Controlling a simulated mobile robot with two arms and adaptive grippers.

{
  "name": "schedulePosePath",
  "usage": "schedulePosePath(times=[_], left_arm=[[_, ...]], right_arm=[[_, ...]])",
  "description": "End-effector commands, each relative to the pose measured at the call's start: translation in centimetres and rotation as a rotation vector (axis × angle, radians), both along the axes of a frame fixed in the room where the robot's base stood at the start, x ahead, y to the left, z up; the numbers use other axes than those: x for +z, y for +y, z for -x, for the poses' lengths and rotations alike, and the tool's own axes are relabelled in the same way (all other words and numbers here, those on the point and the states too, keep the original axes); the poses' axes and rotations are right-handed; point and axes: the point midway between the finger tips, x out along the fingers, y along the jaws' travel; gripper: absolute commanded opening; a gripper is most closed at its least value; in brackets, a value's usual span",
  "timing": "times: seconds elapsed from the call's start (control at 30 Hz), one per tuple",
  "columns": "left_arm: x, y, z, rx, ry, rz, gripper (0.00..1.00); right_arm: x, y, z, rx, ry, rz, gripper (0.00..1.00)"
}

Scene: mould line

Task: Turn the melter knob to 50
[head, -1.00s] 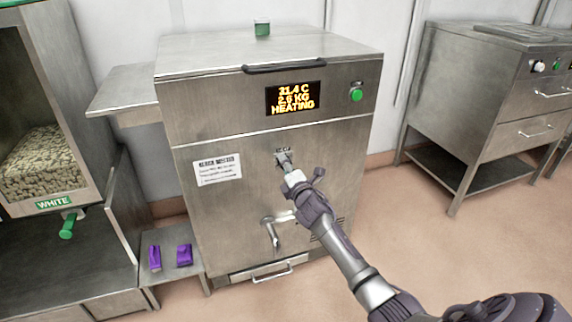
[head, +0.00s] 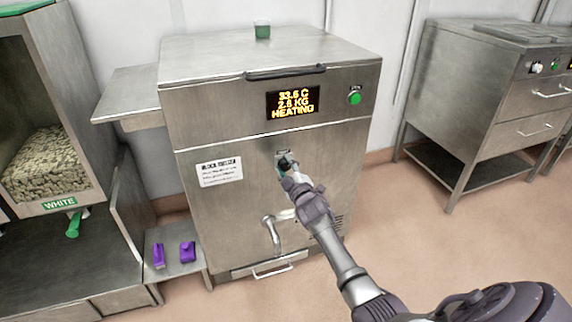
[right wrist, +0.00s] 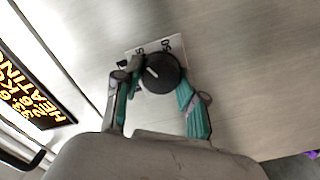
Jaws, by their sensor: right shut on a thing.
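The melter (head: 330,155) is a steel cabinet whose display (head: 293,102) reads about 33.6 C, 2.6 KG, HEATING. Its black knob (right wrist: 161,73) has a white pointer line and sits on a pale scale plate, with only part of the numbers legible. My right gripper (head: 287,166) is at the knob on the melter's front; in the right wrist view its two fingers (right wrist: 160,88) stand on either side of the knob, shut on it. The gripper partly covers the knob and scale. My left gripper is not in view.
A green button (head: 354,98) is right of the display. A spout (head: 271,232) sticks out below the knob. Purple pieces (head: 187,252) lie on a low shelf at left. A pellet hopper (head: 50,160) stands at far left, another steel cabinet (head: 480,95) at right.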

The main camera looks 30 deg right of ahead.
Motion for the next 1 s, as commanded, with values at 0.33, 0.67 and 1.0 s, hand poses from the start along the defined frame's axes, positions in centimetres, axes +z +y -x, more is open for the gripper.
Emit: schedulePosePath(times=[0.33, 0.67, 1.0], left_arm=[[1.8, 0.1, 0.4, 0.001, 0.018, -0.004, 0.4], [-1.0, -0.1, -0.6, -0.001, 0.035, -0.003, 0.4], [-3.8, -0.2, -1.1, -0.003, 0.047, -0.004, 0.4]], right_arm=[[0.0, -0.1, 0.1, -0.002, -0.072, -0.321, 0.06], [0.0, -0.1, 0.1, -0.002, -0.143, -0.616, 0.06], [-0.1, -0.2, 0.1, -0.002, -0.198, -0.843, 0.06]])
